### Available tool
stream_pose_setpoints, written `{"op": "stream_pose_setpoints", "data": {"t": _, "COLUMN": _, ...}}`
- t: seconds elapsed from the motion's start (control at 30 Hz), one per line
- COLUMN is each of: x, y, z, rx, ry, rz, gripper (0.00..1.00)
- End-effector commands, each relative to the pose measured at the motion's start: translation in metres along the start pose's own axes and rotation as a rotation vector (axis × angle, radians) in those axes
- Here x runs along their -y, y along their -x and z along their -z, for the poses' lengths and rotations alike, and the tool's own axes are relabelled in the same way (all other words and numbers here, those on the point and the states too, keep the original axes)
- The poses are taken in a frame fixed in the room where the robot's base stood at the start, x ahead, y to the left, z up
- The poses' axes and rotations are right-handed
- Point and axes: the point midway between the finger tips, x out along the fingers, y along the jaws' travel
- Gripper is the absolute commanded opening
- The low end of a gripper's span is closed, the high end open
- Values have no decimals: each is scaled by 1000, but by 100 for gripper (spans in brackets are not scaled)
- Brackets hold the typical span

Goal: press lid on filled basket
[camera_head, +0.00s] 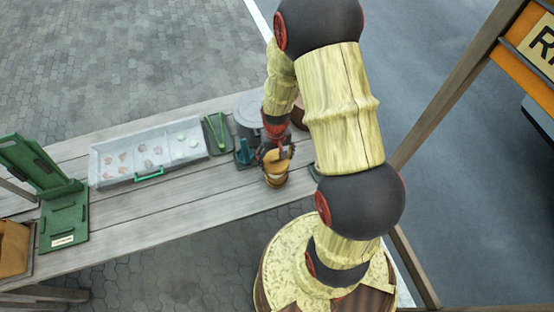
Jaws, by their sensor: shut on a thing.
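My gripper (275,152) is at the right part of the wooden table, directly above a small round tan basket (275,179). A tan-orange piece that looks like the lid (279,156) is at the fingers, at the basket's top. My gripper is shut on this piece. I cannot tell whether the lid touches the rim all round or is tilted. The inside of the basket is hidden by the lid and the gripper.
A green tray (216,133), a blue-green holder (244,153) and a grey round container (247,108) are close by. A green folding stand (64,215) is at far left.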

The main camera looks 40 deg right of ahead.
Motion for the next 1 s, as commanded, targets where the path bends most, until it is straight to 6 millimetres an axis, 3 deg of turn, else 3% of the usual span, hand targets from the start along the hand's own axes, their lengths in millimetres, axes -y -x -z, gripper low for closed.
{"op": "stream_pose_setpoints", "data": {"t": 0.5, "x": 0, "y": -44, "z": -1, "rx": 1, "ry": -1, "rz": 0, "gripper": 59}}
{"op": "stream_pose_setpoints", "data": {"t": 1.0, "x": 0, "y": -47, "z": 0, "rx": 0, "ry": -1, "rz": 0, "gripper": 59}}
